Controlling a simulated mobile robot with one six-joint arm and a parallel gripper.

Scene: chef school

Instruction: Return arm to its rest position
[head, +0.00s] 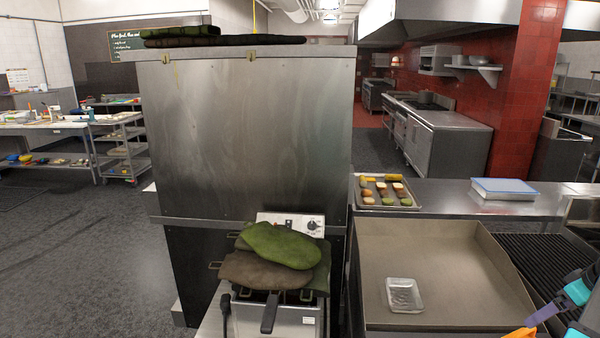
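Part of my arm (575,292) shows at the lower right edge, in teal, purple and orange pieces. It is in front of the dark grill grate and the right edge of the flat griddle. The arm is cut off by the frame. I cannot make out any gripper fingers, so my gripper is not in view.
A griddle (440,262) with a raised rim holds a small metal tray (404,295). A grate (545,262) lies to its right. Green and brown oven mitts (280,246) lie on a fryer (270,318). A food tray (387,178) and a blue-lidded container (503,188) stand on the counter behind. Open floor lies left.

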